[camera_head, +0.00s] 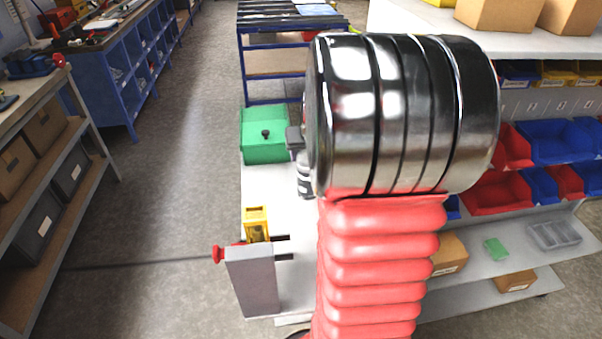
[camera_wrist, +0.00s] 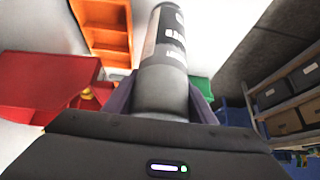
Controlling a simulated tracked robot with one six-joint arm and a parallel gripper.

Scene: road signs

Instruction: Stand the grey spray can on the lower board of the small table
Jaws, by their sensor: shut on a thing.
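The grey spray can (camera_wrist: 165,50), with a dark label and white lettering, stands up between the two fingers of my gripper (camera_wrist: 160,98) in the wrist view. My gripper is shut on it. In the head view the can (camera_head: 304,178) shows only in part beside my chrome arm link, which hides most of the gripper. A blue-framed table (camera_head: 241,72) stands at the back, with a brown lower board (camera_head: 272,63) under its top. I cannot tell for sure whether this is the small table.
A white surface (camera_head: 264,190) lies below the can, with a green box (camera_head: 264,150) at its far end. A yellow item (camera_head: 256,222) and a grey box (camera_head: 251,280) are nearer. Stocked shelves (camera_head: 540,235) stand right, shelving (camera_head: 50,180) left. The floor (camera_head: 170,180) between is clear.

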